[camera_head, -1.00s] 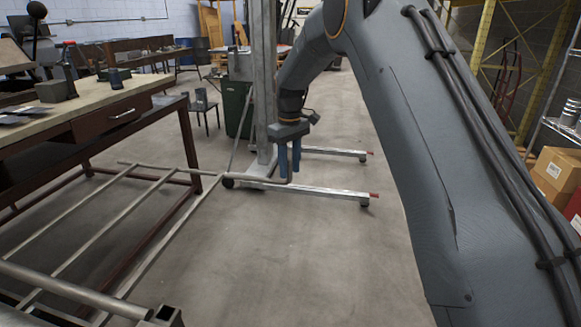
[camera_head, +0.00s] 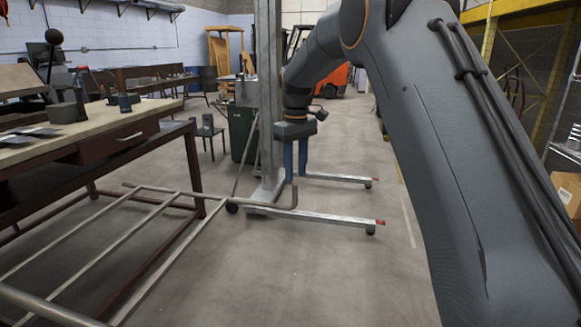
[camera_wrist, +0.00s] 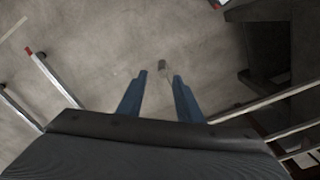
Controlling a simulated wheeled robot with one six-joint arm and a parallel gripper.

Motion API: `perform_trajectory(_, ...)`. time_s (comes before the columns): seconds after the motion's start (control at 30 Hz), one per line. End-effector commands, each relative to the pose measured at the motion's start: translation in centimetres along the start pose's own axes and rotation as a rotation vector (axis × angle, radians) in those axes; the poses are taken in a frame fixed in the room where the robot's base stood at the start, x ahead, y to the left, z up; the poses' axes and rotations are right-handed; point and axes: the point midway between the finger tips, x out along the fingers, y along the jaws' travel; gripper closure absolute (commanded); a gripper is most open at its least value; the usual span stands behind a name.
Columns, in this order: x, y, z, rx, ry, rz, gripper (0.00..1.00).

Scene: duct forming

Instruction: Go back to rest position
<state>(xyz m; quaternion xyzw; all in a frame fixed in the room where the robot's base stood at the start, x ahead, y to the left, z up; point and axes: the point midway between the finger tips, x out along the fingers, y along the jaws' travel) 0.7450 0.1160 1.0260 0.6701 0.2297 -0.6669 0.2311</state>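My gripper (camera_head: 295,176) hangs down at the end of my grey arm, near the metal stand, with its two blue fingers apart. In the wrist view my gripper (camera_wrist: 160,77) is open, with a gap between the fingertips. A small upturned metal pipe end (camera_head: 295,196) shows just below the fingers in the head view. A small metal end (camera_wrist: 162,67) also shows between the fingertips in the wrist view, with no visible contact.
A metal tube frame (camera_head: 150,202) spreads at lower left beside a wooden-topped workbench (camera_head: 85,125). The upright stand (camera_head: 268,85) has low legs with red ends (camera_head: 330,217). A cardboard box (camera_head: 567,190) is at right.

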Motion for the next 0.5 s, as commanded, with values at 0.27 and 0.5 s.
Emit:
perform_trajectory(0.27, 1.6, -1.1, 7.0, 0.142, 0.004, 0.001, 0.68)
perform_trajectory(0.5, 4.7, -4.3, 17.6, 0.341, 0.017, 0.006, 0.68)
